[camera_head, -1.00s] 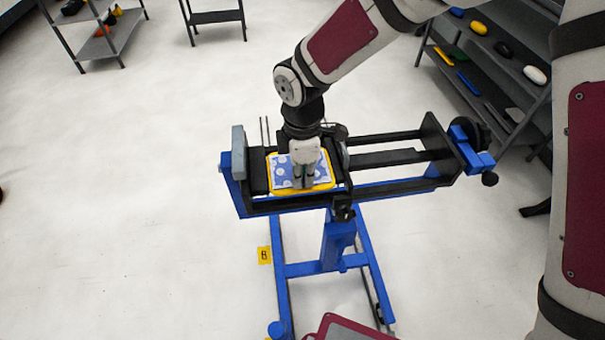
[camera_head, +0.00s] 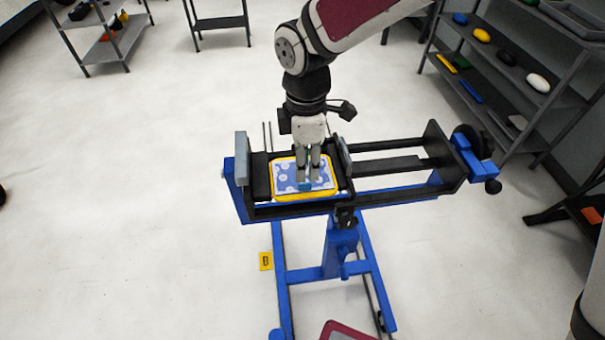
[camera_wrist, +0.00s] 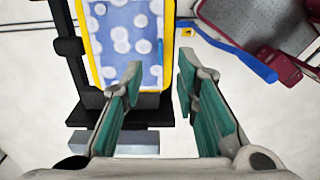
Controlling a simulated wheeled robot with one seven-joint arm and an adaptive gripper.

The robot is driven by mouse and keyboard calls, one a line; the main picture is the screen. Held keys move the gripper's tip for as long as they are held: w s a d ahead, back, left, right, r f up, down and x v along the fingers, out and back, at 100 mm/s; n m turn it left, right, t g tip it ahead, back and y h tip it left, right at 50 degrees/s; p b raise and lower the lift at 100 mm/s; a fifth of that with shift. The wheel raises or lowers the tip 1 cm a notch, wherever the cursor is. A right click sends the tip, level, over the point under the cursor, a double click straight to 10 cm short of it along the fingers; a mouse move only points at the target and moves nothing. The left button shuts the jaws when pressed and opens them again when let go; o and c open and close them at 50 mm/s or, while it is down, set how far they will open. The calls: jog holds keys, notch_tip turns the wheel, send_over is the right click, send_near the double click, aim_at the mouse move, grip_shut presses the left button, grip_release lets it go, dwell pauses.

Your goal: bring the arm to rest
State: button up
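My gripper (camera_head: 308,178) points down over a blue panel with white spots (camera_head: 287,177) in a yellow frame (camera_head: 290,197). In the wrist view, its two teal-padded fingers (camera_wrist: 161,72) are apart with nothing between them. The spotted panel (camera_wrist: 120,40) and yellow frame (camera_wrist: 89,40) lie beyond the fingertips, which look clear of them. A small blue piece (camera_wrist: 160,50) shows at the panel's edge. The frame sits between the jaws of a blue and black vise stand (camera_head: 400,192).
Grey shelves (camera_head: 500,75) with several coloured items stand at the right. More shelves (camera_head: 105,45) stand at the back left. A yellow marker (camera_head: 266,261) is by the stand's leg. My maroon base part (camera_head: 345,331) shows at the bottom.

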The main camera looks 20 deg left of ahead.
notch_tip(320, 180, up, 6)
jog(key=d+r+m+t, duration=0.1)
jog(key=d+r+m, duration=0.5)
jog(key=d, duration=0.5)
jog(key=d+r+m+t, duration=0.2)
jog(key=d+r+m, duration=0.35)
jog(key=d, duration=0.55)
jog(key=s+d+r+m+t, duration=0.1)
jog(key=s+d+m+t, duration=0.1)
jog(key=s+d+m, duration=1)
jog(key=shift+d+r+m, duration=0.4)
jog(key=shift+d+m, duration=0.05)
jog(key=shift+d, duration=0.4)
